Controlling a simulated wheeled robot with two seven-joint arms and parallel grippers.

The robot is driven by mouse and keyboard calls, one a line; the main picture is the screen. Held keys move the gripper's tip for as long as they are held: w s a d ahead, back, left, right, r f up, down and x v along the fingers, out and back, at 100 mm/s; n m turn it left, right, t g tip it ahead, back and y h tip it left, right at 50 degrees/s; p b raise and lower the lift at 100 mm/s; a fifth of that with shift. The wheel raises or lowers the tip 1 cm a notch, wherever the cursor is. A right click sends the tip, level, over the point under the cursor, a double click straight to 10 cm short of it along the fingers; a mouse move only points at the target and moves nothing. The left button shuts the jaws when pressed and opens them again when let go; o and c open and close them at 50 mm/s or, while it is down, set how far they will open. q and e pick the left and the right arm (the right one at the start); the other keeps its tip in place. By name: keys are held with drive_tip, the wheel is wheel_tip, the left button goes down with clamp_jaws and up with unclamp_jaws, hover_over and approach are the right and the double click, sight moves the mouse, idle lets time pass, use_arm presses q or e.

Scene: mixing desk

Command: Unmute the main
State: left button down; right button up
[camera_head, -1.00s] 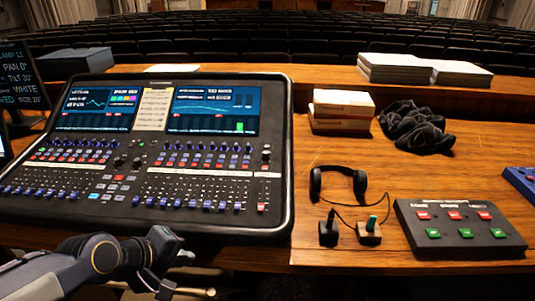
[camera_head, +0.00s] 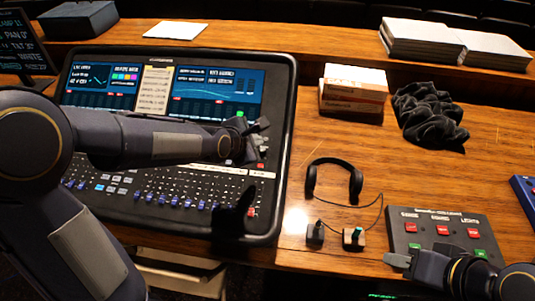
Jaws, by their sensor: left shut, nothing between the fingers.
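The mixing console (camera_head: 279,150) lies on the desk at left, its screens lit. My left gripper (camera_head: 254,150) is shut and empty above the console's right side, near the rightmost strip. A red button (camera_head: 261,166) on that strip shows just below the gripper; whether they touch I cannot tell. The strip's red fader cap (camera_head: 252,212) is at the console's front right. My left forearm hides much of the middle rows of knobs and buttons. My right gripper (camera_head: 393,260) is at the lower right, by the front edge of the grey button box (camera_head: 450,216); its jaw opening is unclear.
Headphones (camera_head: 335,162), two small switch boxes, white-and-red boxes (camera_head: 353,88) and a dark crumpled cloth (camera_head: 430,115) lie right of the console. Paper stacks (camera_head: 425,38) stand on the rear ledge. A blue box (camera_head: 526,192) is at the right edge.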

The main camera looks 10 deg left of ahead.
sight(260, 166)
use_arm(q)
drive_tip(key=shift+f, duration=0.1)
idle(0.3)
drive_tip(key=f+b, duration=0.4)
drive_tip(key=f, duration=0.1)
drive_tip(key=f+b, duration=0.2)
drive_tip(key=b, duration=0.1)
drive_tip(key=shift+w+f, duration=0.4)
drive_tip(key=shift+w+f+b, duration=0.1)
drive_tip(key=shift+f+b, duration=0.3)
idle(1.2)
drive_tip(key=shift+f+b, duration=0.4)
drive_tip(key=shift+b, duration=0.1)
drive_tip(key=shift+f+b, duration=0.35)
idle(0.5)
drive_tip(key=shift+r, duration=0.1)
drive_tip(key=shift+r+p, duration=0.65)
drive_tip(key=shift+r, duration=0.05)
